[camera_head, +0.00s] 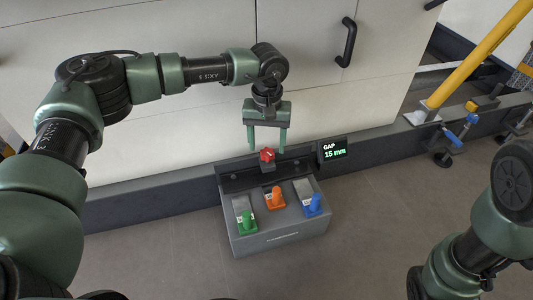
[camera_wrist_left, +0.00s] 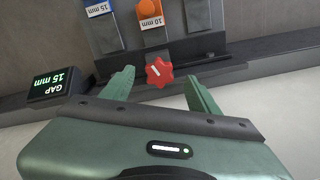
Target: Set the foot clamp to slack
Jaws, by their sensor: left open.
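A grey box (camera_head: 280,240) on the floor carries a green lever (camera_head: 246,224), an orange lever (camera_head: 275,200) and a blue lever (camera_head: 313,206). A red star-shaped knob (camera_head: 267,155) with a white mark stands at its back; it also shows in the left wrist view (camera_wrist_left: 158,72). No label names the foot clamp. My left gripper (camera_head: 266,148) is open and empty, pointing down above the knob; the fingers (camera_wrist_left: 161,78) spread to either side of it. Contact cannot be told. My right arm shows at lower right, its gripper outside the views.
A display (camera_head: 333,149) beside the box reads GAP 15 mm. In the wrist view, labels read 15 mm by blue and 10 mm by orange. A pale panel wall (camera_head: 190,110) rises behind. A blue-handled fitting (camera_head: 455,137) and yellow pole (camera_head: 480,50) stand right. Floor in front is clear.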

